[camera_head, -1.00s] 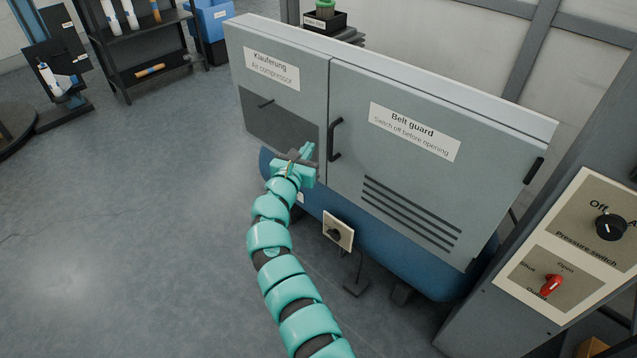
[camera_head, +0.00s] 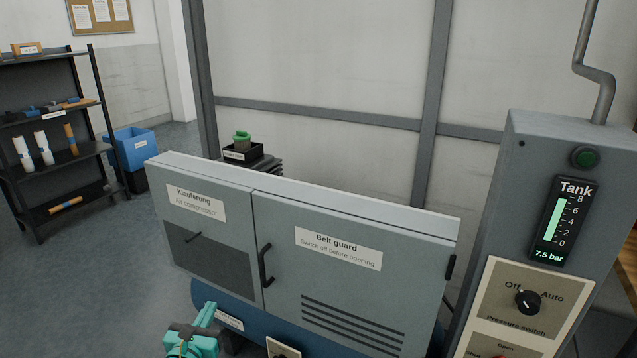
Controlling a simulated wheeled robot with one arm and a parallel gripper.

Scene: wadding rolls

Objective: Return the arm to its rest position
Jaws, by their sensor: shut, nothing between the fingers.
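My teal gripper (camera_head: 207,313) shows at the bottom edge of the head view, left of centre. It is shut and empty, with its fingers pointing up. Only the gripper and a bit of the wrist are in view; the rest of my arm is below the frame. The gripper is in front of the blue tank (camera_head: 275,325) under the grey compressor cabinet (camera_head: 220,245). I cannot tell whether it touches anything.
The cabinet's belt guard door (camera_head: 345,275) is closed. A control box (camera_head: 540,180) at right has a gauge reading 7.5 bar and a pressure switch (camera_head: 528,302). A black shelf (camera_head: 70,155) and blue bin (camera_head: 130,148) stand at left. Floor at left is clear.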

